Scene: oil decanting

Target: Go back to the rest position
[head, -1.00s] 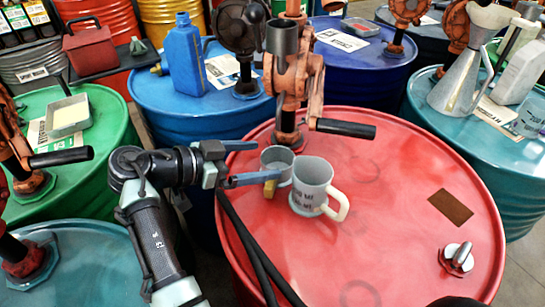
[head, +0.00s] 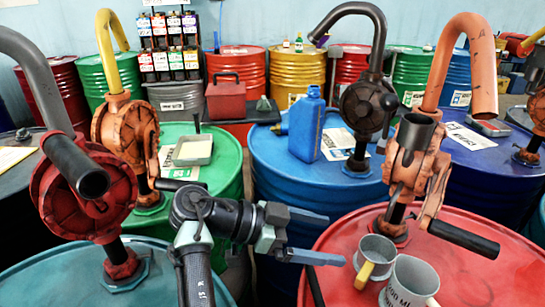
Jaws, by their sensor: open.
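My gripper (head: 325,238) is open and empty. It hangs at the left edge of the red drum (head: 478,218), with its fingers pointing right. A grey metal cup with a tan handle (head: 374,250) stands on the red drum to the right of the fingers and apart from them. A larger pale mug with lettering (head: 415,279) stands just right of that cup, cut off by the bottom of the picture.
An orange hand pump (head: 415,150) rises from the red drum, its black-gripped crank reaching right. A dark red pump (head: 85,195) stands on the teal drum at left. A blue jug (head: 307,125) stands on the blue drum (head: 268,150). Drums crowd all around.

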